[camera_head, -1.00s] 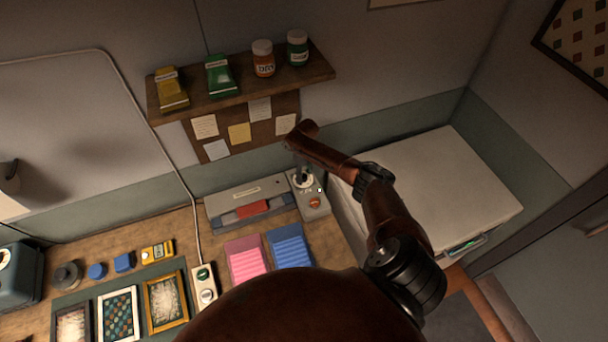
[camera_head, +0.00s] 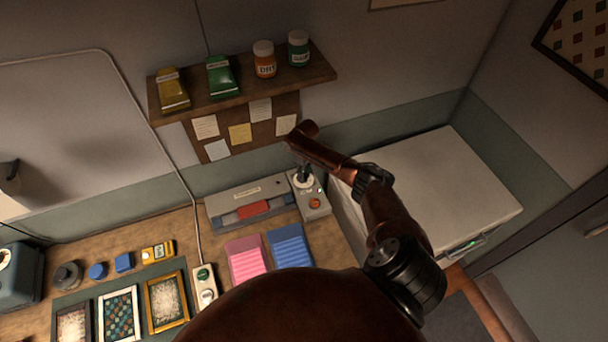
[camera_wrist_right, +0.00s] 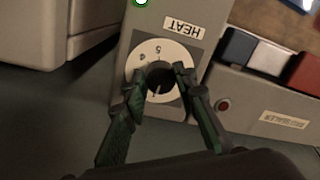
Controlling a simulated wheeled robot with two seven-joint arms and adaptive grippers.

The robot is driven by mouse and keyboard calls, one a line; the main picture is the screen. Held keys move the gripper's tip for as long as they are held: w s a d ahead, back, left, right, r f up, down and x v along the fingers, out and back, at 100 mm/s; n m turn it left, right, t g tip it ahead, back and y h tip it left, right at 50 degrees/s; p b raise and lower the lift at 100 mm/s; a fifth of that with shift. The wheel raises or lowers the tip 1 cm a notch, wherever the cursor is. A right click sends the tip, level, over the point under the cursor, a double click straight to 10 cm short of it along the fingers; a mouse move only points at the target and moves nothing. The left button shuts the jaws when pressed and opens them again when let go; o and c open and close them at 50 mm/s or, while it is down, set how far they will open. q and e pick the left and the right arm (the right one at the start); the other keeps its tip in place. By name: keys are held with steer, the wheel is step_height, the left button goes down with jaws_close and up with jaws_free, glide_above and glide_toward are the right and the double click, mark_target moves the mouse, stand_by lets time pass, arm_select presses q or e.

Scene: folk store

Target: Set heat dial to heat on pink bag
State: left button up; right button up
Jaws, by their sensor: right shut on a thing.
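The heat dial (camera_wrist_right: 142,63) is a white numbered disc with a dark knob, on a grey control box labelled HEAT (camera_wrist_right: 183,25). It also shows in the head view (camera_head: 303,180). My right gripper (camera_wrist_right: 162,80) is shut on the dark knob, with a finger on either side. Part of the dial's scale is hidden behind the fingers. In the head view, my right gripper (camera_head: 303,170) reaches down onto the dial. The pink bag (camera_head: 247,260) lies on the counter in front of the grey sealer (camera_head: 248,192). My left gripper is not in view.
A blue bag (camera_head: 290,246) lies beside the pink one. A white chest (camera_head: 450,190) stands right of the dial box. A shelf (camera_head: 300,78) with packets and jars hangs above. A small switch box (camera_head: 204,288) is left of the bags.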

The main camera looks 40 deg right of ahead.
mark_target(305, 176)
steer(key=m+p, duration=0.3)
steer(key=m, duration=0.1)
steer(key=shift+s+a, duration=0.1)
steer(key=shift+m+p, duration=1.1)
steer(key=shift+m, duration=0.5)
steer(key=shift+f, duration=0.1)
steer(key=o, duration=1.2)
steer(key=shift+c, duration=0.2)
steer(key=shift+r, duration=0.2)
step_height(305, 176, up, 12)
steer(key=shift+d+f, duration=0.15)
steer(key=shift+d, duration=0.15)
